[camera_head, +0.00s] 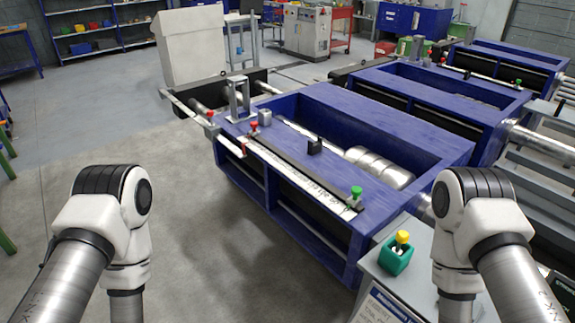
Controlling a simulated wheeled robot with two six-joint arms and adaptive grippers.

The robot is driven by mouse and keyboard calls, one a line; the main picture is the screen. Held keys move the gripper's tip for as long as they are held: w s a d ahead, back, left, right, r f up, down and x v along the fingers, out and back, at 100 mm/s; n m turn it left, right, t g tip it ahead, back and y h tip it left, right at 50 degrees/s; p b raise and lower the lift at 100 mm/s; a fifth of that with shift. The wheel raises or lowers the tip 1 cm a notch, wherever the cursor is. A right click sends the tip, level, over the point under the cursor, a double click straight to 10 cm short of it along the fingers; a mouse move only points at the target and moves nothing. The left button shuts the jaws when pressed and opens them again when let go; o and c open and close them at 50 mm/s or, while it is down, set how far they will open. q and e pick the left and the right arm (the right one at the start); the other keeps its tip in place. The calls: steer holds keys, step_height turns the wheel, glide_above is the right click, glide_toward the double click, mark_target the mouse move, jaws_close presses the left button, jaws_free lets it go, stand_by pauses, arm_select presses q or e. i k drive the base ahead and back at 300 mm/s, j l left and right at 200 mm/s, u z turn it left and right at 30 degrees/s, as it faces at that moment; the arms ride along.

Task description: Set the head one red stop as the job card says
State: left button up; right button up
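A red-topped stop (225,128) stands at the far left end of the rail on the nearest blue runout table (405,120). A small red mark or pointer (244,150) shows lower on the scale strip (290,180) below the rail. A green-topped stop (356,193) stands at the rail's near right end.
A yellow-knobbed item sits in a green holder (393,262) on a grey stand at the lower right. More blue tables with red and green stops stand behind on the right. A grey block (265,117) is near the red stop.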

mark_target(254, 132)
steer(key=i+j+z, duration=0.15)
steer(key=z, duration=0.25)
steer(key=i+j+z, duration=0.1)
steer(key=j+z, duration=0.4)
steer(key=z, duration=0.25)
steer(key=i, duration=0.05)
